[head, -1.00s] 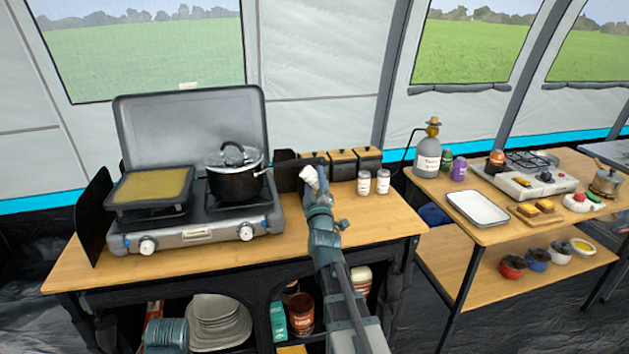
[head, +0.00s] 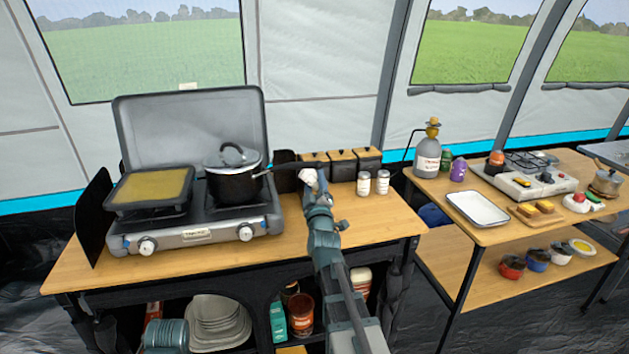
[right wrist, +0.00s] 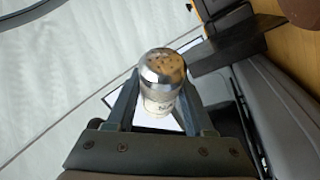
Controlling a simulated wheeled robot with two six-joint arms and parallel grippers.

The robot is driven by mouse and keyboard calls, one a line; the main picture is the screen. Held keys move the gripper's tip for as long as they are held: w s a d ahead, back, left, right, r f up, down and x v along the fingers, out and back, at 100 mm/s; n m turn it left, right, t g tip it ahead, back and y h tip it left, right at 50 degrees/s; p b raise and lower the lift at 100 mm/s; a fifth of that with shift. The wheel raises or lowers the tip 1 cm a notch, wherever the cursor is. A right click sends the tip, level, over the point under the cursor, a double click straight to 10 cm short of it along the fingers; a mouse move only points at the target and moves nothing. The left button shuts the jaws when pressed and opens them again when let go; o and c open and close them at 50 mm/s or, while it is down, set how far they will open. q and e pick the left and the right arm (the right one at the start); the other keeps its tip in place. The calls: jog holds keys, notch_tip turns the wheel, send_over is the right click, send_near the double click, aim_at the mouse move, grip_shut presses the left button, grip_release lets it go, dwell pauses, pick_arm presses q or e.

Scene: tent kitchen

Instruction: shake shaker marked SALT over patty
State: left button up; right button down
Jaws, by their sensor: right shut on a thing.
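My right gripper (head: 314,190) is shut on a small shaker with a silver, holed cap. The shaker (head: 308,178) is held above the wooden counter, right of the black pot; the right wrist view shows its cap and pale body (right wrist: 160,85) between the fingers. Its label is too small and partly hidden to read. Two similar white shakers (head: 363,184) (head: 382,183) stand on the counter to the right. A griddle pan (head: 150,190) with a flat yellow-tan surface sits on the stove's left burner. I cannot make out a patty.
A lidded black pot (head: 235,178) stands on the right burner of the grey stove (head: 195,232), with a dark bar reaching right from it, close to the shaker. Dark canisters with wooden lids (head: 342,163) stand behind. The front right counter (head: 385,220) is clear.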

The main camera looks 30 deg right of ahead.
jog(key=shift+f, duration=0.1)
dwell(0.3)
notch_tip(320, 180, up, 5)
jog(key=p, duration=0.5)
jog(key=shift+f, duration=0.25)
notch_tip(320, 180, down, 5)
jog(key=b, duration=0.5)
jog(key=shift+r, duration=0.25)
jog(key=shift+s, duration=0.1)
